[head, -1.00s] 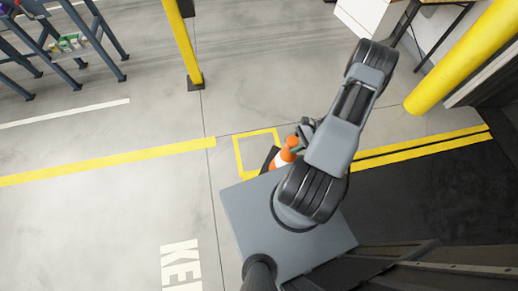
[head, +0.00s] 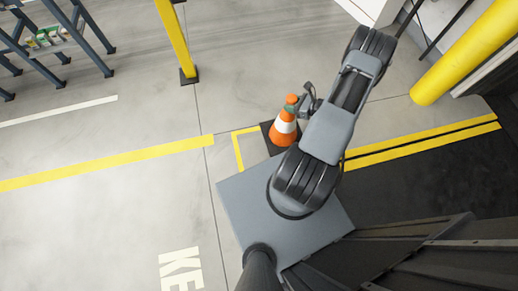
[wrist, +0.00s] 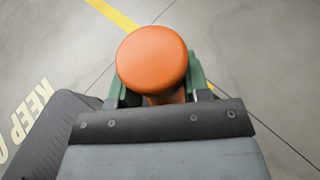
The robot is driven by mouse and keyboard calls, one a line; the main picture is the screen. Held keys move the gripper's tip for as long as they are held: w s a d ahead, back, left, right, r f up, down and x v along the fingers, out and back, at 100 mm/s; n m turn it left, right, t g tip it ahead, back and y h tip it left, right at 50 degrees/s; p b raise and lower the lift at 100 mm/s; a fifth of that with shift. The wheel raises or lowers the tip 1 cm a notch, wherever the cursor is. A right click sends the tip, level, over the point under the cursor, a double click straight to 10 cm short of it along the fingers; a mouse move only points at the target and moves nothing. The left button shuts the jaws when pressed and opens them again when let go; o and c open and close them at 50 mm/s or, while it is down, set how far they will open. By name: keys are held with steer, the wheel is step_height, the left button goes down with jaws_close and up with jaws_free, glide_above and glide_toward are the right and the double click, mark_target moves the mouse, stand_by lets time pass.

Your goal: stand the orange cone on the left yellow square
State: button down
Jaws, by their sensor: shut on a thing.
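The orange cone (head: 284,130) has a white band and a dark square base. It shows in the head view just beyond my base, to the left of my arm. My gripper (head: 294,103) is shut on the cone near its top. In the wrist view the cone's round orange top (wrist: 152,58) sits between the green fingers. A yellow square outline (head: 238,151) lies on the floor, and the cone's base covers its right part in the picture. Whether the base touches the floor I cannot tell. Only one square is in view.
A thin yellow post (head: 176,40) stands at the upper left and a thick yellow post (head: 462,55) at the upper right. A grey rack (head: 50,40) is at the far left. Yellow floor lines (head: 110,163) run across. The floor left of the square is clear.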

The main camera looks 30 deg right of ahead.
step_height(320, 180, down, 8)
steer(key=b, duration=0.7)
steer(key=w+a+f+b, duration=0.8)
steer(key=w+a+f, duration=0.1)
steer(key=f, duration=0.5)
steer(key=shift+w+a+m+t, duration=0.3)
steer(key=shift+w+a, duration=0.05)
steer(key=shift+w, duration=0.2)
steer(key=shift+f, duration=0.1)
steer(key=shift+f+b, duration=0.15)
steer(key=shift+b, duration=0.15)
steer(key=c, duration=0.5)
jaws_free()
steer(key=shift+h, duration=0.3)
